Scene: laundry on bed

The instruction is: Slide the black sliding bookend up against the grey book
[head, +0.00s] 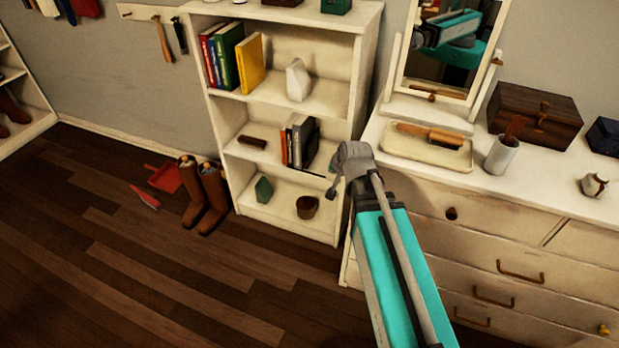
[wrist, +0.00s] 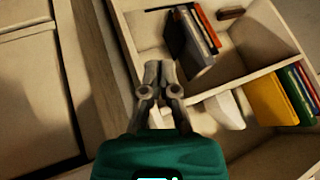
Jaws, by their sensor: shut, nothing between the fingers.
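The grey book (head: 303,143) stands at the right end of a short row on the middle shelf, beside dark and orange-red books. In the wrist view it is the left book of that row (wrist: 183,40). My gripper (head: 335,184) is shut and empty, in front of the bookcase's right side. In the wrist view its fingertips (wrist: 158,68) are near the shelf opening.
The white bookcase (head: 285,98) has colored books and a white bookend on the shelf above. A brown block (head: 252,141) lies left of the row. A white dresser (head: 465,225) stands close on the right. Brown boots (head: 204,195) stand on the floor left.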

